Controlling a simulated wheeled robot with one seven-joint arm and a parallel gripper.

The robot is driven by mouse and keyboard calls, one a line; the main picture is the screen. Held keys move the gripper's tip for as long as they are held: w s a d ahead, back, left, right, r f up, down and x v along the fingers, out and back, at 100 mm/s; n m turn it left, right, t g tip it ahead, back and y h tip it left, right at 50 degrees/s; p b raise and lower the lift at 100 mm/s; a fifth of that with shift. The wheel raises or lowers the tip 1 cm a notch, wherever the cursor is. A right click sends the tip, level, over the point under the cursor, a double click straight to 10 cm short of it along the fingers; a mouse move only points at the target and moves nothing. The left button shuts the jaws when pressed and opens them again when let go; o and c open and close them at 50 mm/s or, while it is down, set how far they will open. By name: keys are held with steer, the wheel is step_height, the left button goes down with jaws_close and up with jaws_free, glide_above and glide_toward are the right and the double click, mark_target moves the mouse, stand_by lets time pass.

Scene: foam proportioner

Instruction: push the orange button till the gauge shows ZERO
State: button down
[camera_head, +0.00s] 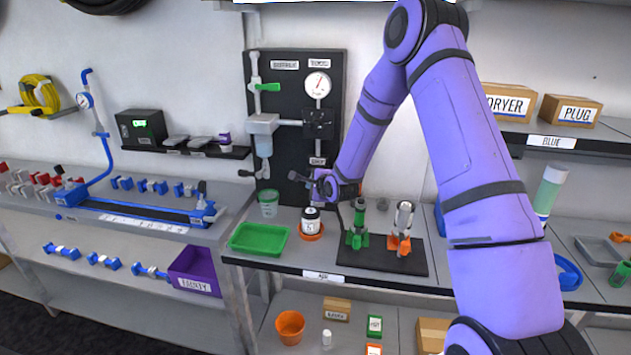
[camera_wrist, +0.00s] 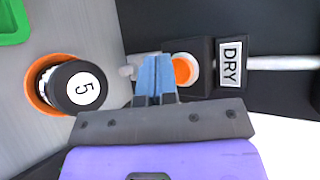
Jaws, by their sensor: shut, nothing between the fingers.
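The orange button (camera_wrist: 183,70) sits in a pale ring on a black housing, left of a DRY label (camera_wrist: 231,62) in the wrist view. My gripper (camera_wrist: 154,66) is shut and empty, its blue fingertips just left of the button in that view. Whether they touch the housing cannot be told. In the head view my gripper (camera_head: 326,184) is at the lower part of the black panel (camera_head: 290,140) and the button is not visible. The round white gauge (camera_head: 318,84) is at the panel's upper right; its reading is too small to read surely.
A black-and-white jar (camera_head: 310,220) marked 5 stands in an orange dish (camera_head: 309,235), close to my gripper. A green tray (camera_head: 259,239) is left of it. A black mat (camera_head: 395,262) with green and orange fittings is at right. A pale pipe (camera_wrist: 285,63) runs beyond the DRY label.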

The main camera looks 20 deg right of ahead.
steer(key=shift+w+d, duration=0.5)
steer(key=shift+w, duration=0.2)
stand_by(1.6)
steer(key=shift+s+a, duration=0.5)
steer(key=shift+s, duration=0.15)
steer(key=shift+s+a, duration=0.75)
steer(key=shift+s, duration=0.3)
steer(key=shift+s+a, duration=0.75)
steer(key=shift+s, duration=0.25)
